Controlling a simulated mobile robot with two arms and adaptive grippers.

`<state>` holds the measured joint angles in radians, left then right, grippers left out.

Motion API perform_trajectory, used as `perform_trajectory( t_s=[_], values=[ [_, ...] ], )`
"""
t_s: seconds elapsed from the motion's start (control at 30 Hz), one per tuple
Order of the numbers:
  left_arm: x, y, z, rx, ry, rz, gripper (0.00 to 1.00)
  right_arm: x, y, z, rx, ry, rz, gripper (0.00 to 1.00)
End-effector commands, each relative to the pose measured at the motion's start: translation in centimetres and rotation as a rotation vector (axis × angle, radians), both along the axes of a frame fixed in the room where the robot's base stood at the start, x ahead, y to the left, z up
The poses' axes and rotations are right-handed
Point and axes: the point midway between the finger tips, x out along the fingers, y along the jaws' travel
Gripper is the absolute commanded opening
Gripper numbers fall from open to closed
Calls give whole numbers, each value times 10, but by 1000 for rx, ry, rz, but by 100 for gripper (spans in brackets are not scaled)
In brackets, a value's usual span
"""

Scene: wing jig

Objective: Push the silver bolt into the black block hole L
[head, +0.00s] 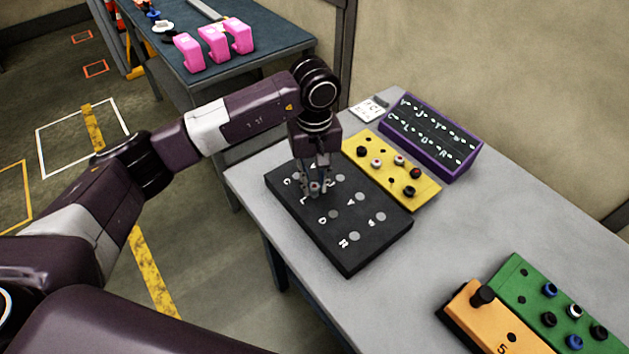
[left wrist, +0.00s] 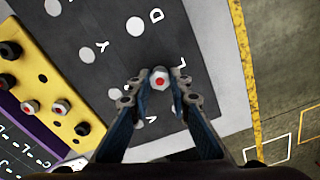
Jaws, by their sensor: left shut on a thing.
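The black block (head: 378,238) lies flat on the grey table, with white letters and several pale round spots on its top. It also shows in the left wrist view (left wrist: 200,30). My left gripper (head: 316,189) points down over its far left part. In the left wrist view my left gripper (left wrist: 158,92) is shut on the silver bolt (left wrist: 160,77), a pale hexagonal head with a red centre. The letter L (left wrist: 182,63) is right beside the bolt. The hole under the bolt is hidden, so its depth cannot be told. My right gripper is out of view.
A yellow block (head: 421,187) with red-topped and black pegs lies beside the black block. Behind it are a purple-framed letter board (head: 460,166) and a white card (head: 369,110). Green (head: 515,270) and orange (head: 470,305) blocks lie front right. The middle right table is clear.

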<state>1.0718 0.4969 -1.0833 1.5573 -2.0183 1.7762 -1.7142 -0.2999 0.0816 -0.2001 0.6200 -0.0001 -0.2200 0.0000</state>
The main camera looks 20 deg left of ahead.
Motion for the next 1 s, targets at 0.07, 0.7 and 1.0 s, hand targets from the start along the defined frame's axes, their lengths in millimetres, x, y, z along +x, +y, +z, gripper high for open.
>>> perform_trajectory(
  t_s=[0.07,0.7,1.0],
  values=[
    [0,0,-5,0,-1,0,0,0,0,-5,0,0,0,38],
    [0,0,-8,-1,0,0,38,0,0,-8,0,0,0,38],
    [1,0,-2,-1,-2,0,38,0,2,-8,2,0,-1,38]
  ],
)
